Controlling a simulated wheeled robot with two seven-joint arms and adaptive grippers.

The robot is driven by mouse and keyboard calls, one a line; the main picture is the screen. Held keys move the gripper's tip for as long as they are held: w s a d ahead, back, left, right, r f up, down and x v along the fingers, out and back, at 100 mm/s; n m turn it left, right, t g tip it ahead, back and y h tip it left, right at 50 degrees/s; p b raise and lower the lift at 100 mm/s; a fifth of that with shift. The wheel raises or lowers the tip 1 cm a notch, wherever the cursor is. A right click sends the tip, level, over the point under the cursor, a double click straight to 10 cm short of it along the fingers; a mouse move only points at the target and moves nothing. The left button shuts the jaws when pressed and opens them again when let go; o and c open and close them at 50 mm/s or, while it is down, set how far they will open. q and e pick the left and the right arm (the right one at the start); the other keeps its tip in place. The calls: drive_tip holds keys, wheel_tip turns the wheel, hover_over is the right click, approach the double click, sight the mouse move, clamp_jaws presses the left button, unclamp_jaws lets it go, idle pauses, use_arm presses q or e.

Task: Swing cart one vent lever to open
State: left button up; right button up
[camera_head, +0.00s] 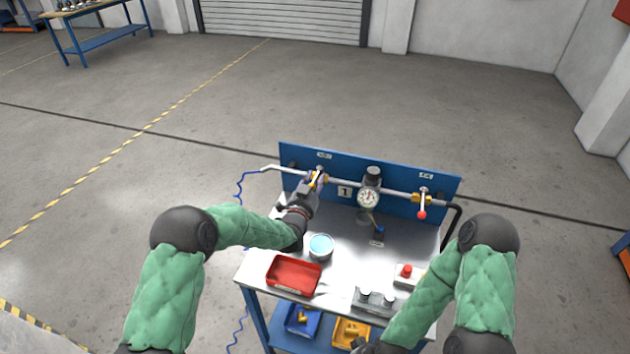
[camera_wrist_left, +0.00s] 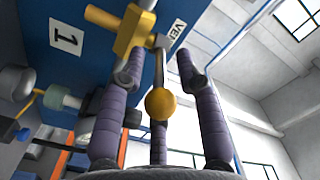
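Cart one has a blue panel (camera_head: 400,187) with a "1" plate and a pipe along it. The vent valve (camera_wrist_left: 134,30) is a yellow body beside a partly legible "VEN" label in the left wrist view. Its lever is a grey stem ending in a yellow ball knob (camera_wrist_left: 161,106). My left gripper (camera_head: 316,181) is at this valve, at the panel's left. In the wrist view its fingers (camera_wrist_left: 158,58) are spread, with the knob between them; contact cannot be told. My right gripper (camera_head: 362,345) is low at the bottom edge, mostly hidden.
A gauge (camera_head: 368,198) and a red-knobbed lever (camera_head: 422,214) are farther right on the pipe. The cart top holds a cyan-topped tin (camera_head: 321,246), red tray (camera_head: 294,275), grey box (camera_head: 375,301) and red button (camera_head: 406,270). Open floor lies left.

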use_arm(q)
drive_tip(key=shift+w+d, duration=0.15)
drive_tip(key=shift+w, duration=0.3)
clamp_jaws()
